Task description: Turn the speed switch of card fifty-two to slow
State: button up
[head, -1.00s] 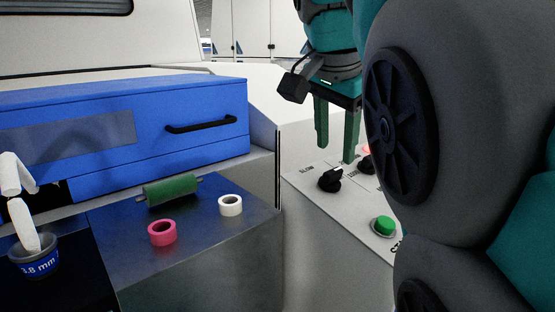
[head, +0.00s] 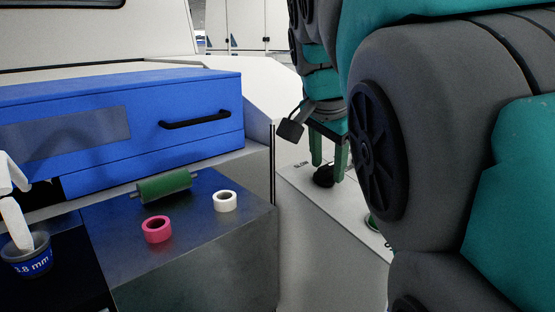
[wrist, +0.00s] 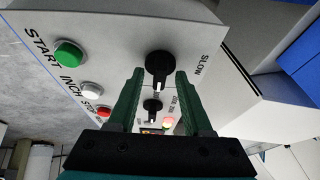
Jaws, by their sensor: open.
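The black speed switch knob (head: 323,177) sits on the pale control panel (head: 305,198), beside the printed word SLOW. In the wrist view the knob (wrist: 159,65) shows ahead of my green fingertips, in the gap between them, with SLOW to its right. A white mark on it points down the picture, not at SLOW. My gripper (head: 328,170) is open and empty, pointing down at the knob; I cannot tell whether a finger touches it. A second, smaller-looking black knob (wrist: 152,105) shows between the fingers farther back. No card number is readable.
The panel also has a green START button (wrist: 69,52), a white INCH button (wrist: 90,88) and a red button (wrist: 103,112). A metal bench (head: 190,260) holds a green roller (head: 164,186), a pink ring (head: 157,229) and a white ring (head: 225,201). A blue drawer (head: 150,140) stands behind.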

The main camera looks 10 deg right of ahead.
jog(key=shift+f, duration=0.1)
jog(key=shift+c, duration=0.2)
grip_shut()
dwell(0.4)
